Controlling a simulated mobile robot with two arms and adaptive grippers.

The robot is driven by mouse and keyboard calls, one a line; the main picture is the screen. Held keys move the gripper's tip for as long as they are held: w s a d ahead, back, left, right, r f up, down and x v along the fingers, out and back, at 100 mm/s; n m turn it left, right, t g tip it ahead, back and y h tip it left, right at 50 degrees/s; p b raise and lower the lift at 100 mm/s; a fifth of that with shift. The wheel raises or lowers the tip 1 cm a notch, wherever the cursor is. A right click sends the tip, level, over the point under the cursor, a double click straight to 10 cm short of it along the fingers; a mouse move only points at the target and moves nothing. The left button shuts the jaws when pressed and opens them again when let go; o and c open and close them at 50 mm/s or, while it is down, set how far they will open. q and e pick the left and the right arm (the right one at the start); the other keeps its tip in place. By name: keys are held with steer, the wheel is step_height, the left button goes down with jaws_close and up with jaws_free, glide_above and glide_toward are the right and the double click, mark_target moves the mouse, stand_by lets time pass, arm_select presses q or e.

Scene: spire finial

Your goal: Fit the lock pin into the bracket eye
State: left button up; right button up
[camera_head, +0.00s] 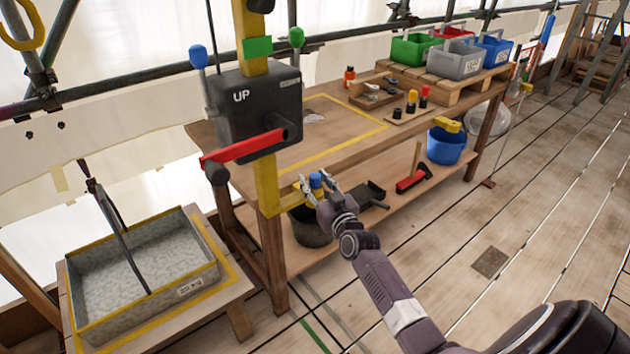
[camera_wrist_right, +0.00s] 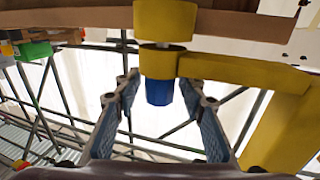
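The lock pin (camera_head: 316,181) shows as a blue head at the end of the yellow bracket arm (camera_head: 291,196), which sticks out from the yellow post. In the right wrist view the blue head (camera_wrist_right: 158,93) sits against the yellow bracket eye (camera_wrist_right: 160,64). A short metal length shows on the eye's other side, between it and a yellow cylinder (camera_wrist_right: 165,20). My right gripper (camera_head: 320,186) is open around the blue head. In the right wrist view its fingers (camera_wrist_right: 160,92) stand on either side with visible gaps. My left gripper is not in view.
A black box marked UP with a red lever (camera_head: 243,146) is on the post, up and left of my right gripper. The workbench (camera_head: 330,140) stands behind. A grey tray (camera_head: 140,275) is at left. The plank floor is clear at right.

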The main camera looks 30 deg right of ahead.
steer(key=shift+s, duration=0.1)
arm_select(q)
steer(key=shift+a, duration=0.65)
arm_select(e)
steer(key=s, duration=0.2)
steer(key=s+a, duration=0.1)
steer(key=s, duration=0.4)
steer(key=shift+s+a, duration=0.2)
steer(key=shift+s, duration=0.15)
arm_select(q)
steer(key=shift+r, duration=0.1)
arm_select(e)
steer(key=shift+r, duration=0.1)
